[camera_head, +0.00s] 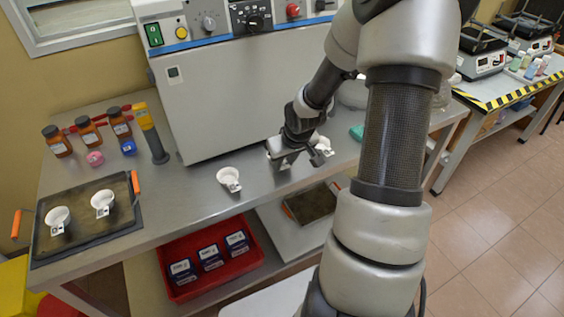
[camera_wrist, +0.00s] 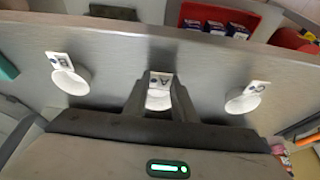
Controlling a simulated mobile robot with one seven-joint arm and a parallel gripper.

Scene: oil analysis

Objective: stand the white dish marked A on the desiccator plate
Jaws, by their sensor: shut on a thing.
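The white dish marked A (camera_wrist: 159,99) sits between the fingers of my gripper (camera_wrist: 161,100) in the wrist view, its tag facing away from the palm. My gripper is shut on it. In the head view my gripper (camera_head: 297,157) is low over the steel bench, near its front edge, and mostly hides that dish. I cannot tell whether the dish touches the bench. A clear glass vessel (camera_head: 352,94) shows partly behind my arm; it may be the desiccator. Its plate is not visible.
White tagged dishes stand either side, one left (camera_head: 229,178) and one right (camera_head: 322,145) in the head view. A dark tray (camera_head: 88,236) with two white dishes lies at the left. The large oven (camera_head: 240,90) stands behind. A green item (camera_head: 357,132) lies right of my gripper.

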